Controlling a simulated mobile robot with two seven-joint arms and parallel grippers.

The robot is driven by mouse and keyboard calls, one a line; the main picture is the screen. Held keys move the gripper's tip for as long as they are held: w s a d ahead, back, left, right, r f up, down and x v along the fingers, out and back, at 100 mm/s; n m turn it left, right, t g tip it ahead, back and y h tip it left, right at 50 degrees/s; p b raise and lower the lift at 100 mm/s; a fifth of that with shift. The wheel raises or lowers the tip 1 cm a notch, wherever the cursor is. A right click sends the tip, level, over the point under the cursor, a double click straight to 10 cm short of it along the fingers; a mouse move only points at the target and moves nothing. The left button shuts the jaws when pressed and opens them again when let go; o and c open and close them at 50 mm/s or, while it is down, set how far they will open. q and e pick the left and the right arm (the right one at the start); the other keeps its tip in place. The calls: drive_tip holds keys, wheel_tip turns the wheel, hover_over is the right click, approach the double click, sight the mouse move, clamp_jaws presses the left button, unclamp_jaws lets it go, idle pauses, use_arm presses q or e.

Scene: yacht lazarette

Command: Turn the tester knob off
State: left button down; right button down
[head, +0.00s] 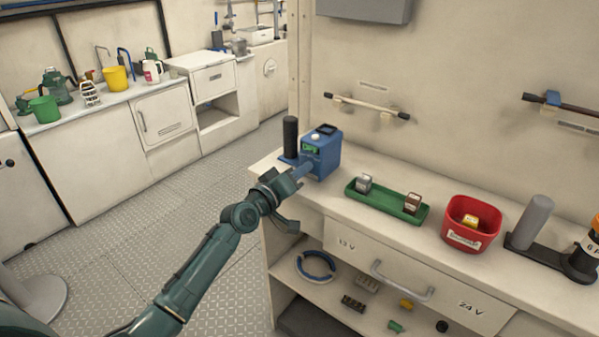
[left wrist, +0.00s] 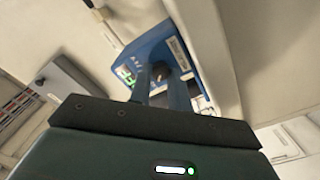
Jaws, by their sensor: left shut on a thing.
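The blue tester (head: 325,150) stands on the left end of the white bench, with a green lit display (head: 311,148) on its front. The gripper hides the knob in the head view. My right gripper is not in view.
A black cylinder (head: 290,137) stands left of the tester. To the right are a green tray (head: 385,207) with small parts, a red bin (head: 472,222) and a grey cylinder (head: 531,222). A drawer with a handle (head: 403,283) and an open shelf lie below the bench top.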

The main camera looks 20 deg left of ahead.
use_arm(q)
drive_tip(key=c, duration=1.3)
unclamp_jaws()
drive_tip(key=v, duration=1.3)
drive_tip(key=shift+s, duration=0.1)
drive_tip(key=s+d+f+m+g+y+p, duration=0.1)
drive_tip(key=s+d+f+m+g+p, duration=0.2)
drive_tip(key=s+f, duration=0.4)
drive_tip(key=s+d+f+m+g+y+p, duration=0.1)
drive_tip(key=s+d+f+m+g+p, duration=0.2)
drive_tip(key=s, duration=1.2)
drive_tip(key=d+f+m, duration=0.2)
drive_tip(key=d+f, duration=0.1)
drive_tip(key=f, duration=0.1)
drive_tip(key=shift+f+y, duration=0.35)
drive_tip(key=shift+y, duration=0.05)
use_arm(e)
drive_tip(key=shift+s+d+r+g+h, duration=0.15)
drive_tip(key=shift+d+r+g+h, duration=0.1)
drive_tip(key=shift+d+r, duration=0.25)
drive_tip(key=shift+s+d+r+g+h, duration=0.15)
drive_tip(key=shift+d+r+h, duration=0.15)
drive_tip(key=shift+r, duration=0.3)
